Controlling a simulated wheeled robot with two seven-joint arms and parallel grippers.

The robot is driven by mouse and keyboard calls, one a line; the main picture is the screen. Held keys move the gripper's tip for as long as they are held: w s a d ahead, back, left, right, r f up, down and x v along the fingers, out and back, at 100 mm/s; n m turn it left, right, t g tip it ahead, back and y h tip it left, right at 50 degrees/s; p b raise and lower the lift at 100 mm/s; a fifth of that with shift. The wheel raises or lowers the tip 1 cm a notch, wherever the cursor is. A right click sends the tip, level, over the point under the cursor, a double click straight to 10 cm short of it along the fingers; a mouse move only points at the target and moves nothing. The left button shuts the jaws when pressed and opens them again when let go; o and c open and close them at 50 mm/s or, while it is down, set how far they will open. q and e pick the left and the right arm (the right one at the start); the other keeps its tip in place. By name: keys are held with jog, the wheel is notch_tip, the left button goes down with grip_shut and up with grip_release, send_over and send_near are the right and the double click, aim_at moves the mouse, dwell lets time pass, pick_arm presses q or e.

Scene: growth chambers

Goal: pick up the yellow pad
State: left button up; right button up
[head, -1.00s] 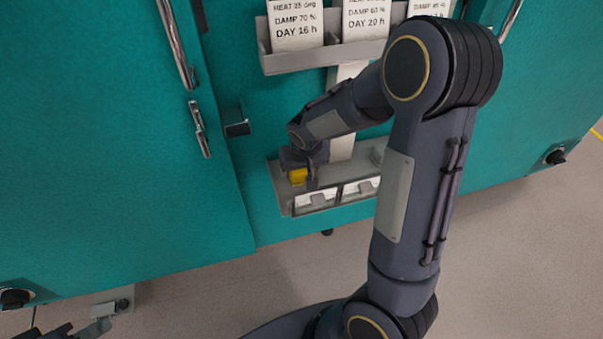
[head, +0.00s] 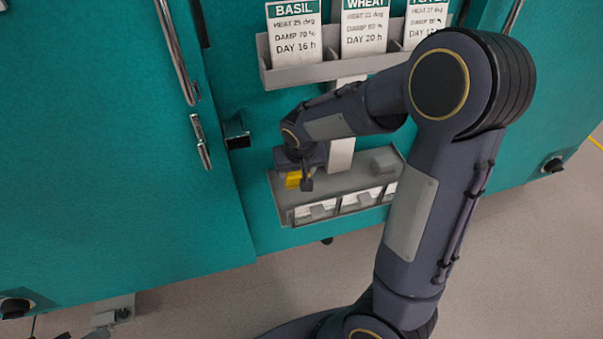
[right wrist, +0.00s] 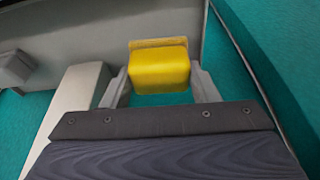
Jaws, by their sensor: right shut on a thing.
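The yellow pad (head: 293,180) is a small block at the left end of the lower grey shelf on the teal chamber front. My right gripper (head: 306,178) is shut on it. In the right wrist view the pad (right wrist: 159,70) sits between the two grey fingers (right wrist: 160,88), one at each side. I cannot tell whether the pad clears the shelf. Only a small dark and grey part of what looks like my left gripper (head: 95,334) shows at the bottom left edge, and its jaws cannot be made out.
The lower shelf (head: 345,180) also carries a grey block (head: 384,161) at its right and white labels along its front. Above it, a grey card rack (head: 330,72) holds the BASIL card (head: 294,35) and the WHEAT card (head: 365,30). A door handle (head: 176,50) stands out at left.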

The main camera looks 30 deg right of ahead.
jog(key=s+a+r+p, duration=0.1)
jog(key=s+a+r, duration=0.3)
jog(key=a+r, duration=0.4)
jog(key=a, duration=0.3)
jog(key=shift+s+a, duration=0.15)
jog(key=shift+a, duration=0.15)
